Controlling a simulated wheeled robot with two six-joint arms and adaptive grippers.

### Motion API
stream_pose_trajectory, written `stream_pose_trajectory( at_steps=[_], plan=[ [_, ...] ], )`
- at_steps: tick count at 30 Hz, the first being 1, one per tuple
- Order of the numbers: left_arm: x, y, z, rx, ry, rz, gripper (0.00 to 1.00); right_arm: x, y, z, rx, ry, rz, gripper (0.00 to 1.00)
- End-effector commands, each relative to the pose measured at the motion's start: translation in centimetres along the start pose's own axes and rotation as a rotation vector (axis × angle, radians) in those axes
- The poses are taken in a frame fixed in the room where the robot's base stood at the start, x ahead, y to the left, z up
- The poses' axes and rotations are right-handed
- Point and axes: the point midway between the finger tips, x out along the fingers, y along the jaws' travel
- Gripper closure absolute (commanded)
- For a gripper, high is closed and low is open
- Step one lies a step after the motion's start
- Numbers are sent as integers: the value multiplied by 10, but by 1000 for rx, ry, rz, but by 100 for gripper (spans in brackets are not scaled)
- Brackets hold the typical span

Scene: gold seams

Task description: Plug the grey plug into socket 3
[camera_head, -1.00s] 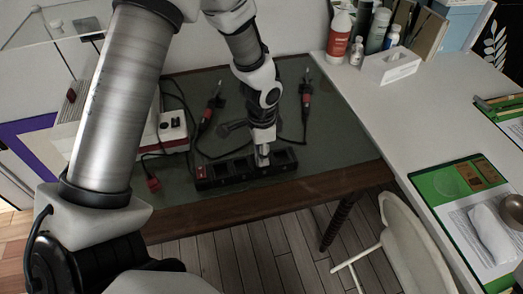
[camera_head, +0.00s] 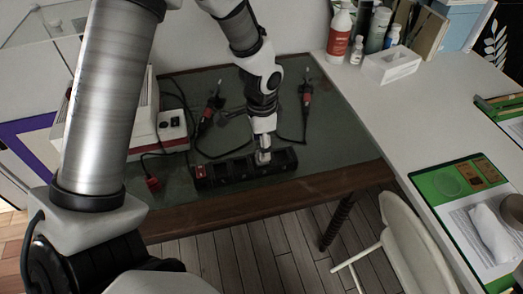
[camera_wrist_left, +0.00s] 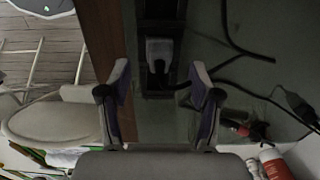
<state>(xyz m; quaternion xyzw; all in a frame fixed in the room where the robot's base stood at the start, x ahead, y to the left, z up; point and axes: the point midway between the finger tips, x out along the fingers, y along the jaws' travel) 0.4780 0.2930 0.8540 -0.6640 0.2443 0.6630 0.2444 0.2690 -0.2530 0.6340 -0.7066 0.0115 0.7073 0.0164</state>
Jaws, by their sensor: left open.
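The black power strip (camera_head: 230,173) lies along the front of the dark table, with a red switch (camera_head: 200,172) at its left end. The grey plug (camera_head: 264,157) stands in the strip, right of its middle, with an empty socket to its right. It also shows in the left wrist view (camera_wrist_left: 159,49), seated over one socket; how deep it sits I cannot tell. No socket numbers are legible. My left gripper (camera_head: 264,138) is just above the plug. In the left wrist view its fingers (camera_wrist_left: 161,88) are spread apart and empty. My right gripper is out of view.
A red plug (camera_head: 152,184) lies left of the strip. Black cords and two dark-and-red items (camera_head: 207,115) (camera_head: 306,97) lie behind it. A white box with a red stripe (camera_head: 172,130) stands at left. A white desk (camera_head: 410,120) and chair (camera_head: 405,240) are at right.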

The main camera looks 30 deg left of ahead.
Motion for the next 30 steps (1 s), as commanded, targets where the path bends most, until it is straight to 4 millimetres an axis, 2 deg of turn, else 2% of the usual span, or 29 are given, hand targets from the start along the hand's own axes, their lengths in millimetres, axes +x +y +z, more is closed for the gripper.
stream_pose_trajectory(
  at_steps=[1, 6, 12, 30],
  plan=[
    [-13, -1, -1, 1, 5, -5, 36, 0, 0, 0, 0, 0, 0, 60],
    [-53, -1, -1, 0, 5, -3, 36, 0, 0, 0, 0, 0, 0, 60],
    [-78, 0, 0, 1, 3, -1, 36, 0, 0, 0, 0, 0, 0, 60],
    [-81, 0, 0, 1, 1, 0, 36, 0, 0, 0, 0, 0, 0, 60]
  ],
)
